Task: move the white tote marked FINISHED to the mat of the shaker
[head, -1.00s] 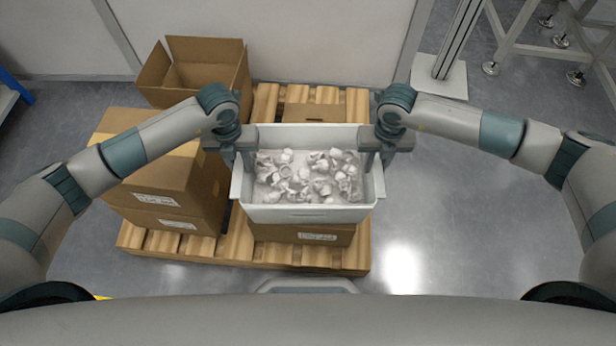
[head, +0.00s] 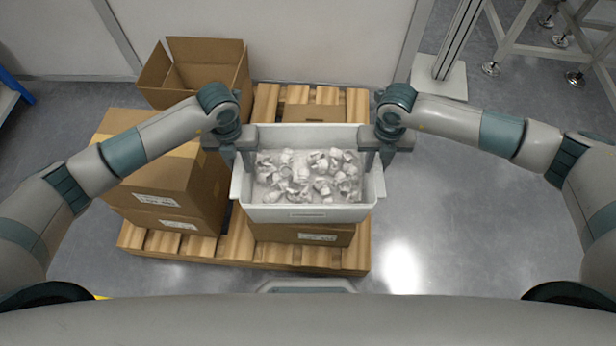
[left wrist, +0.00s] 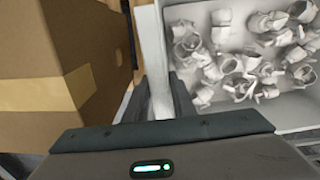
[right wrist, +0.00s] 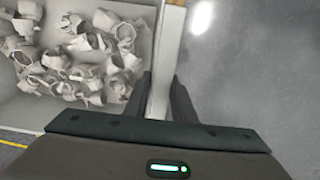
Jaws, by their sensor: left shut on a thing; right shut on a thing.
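A white tote (head: 300,214) full of pale caps is held between my two grippers, above a carton on the pallet. No FINISHED marking can be read on it. My left gripper (head: 247,158) is shut on the tote's left wall; in the left wrist view its fingers (left wrist: 160,97) straddle the rim. My right gripper (head: 368,160) is shut on the right wall; in the right wrist view its fingers (right wrist: 160,97) straddle that rim. The tote looks level. Whether it touches the carton below is hidden. The shaker and its mat are not in view.
A wooden pallet (head: 240,246) carries the carton (head: 330,236) under the tote and stacked cartons (head: 150,185) at left. An open carton (head: 205,70) stands behind. A grey post (head: 460,40) and frame legs are at the back right. The floor at right (head: 450,220) is clear.

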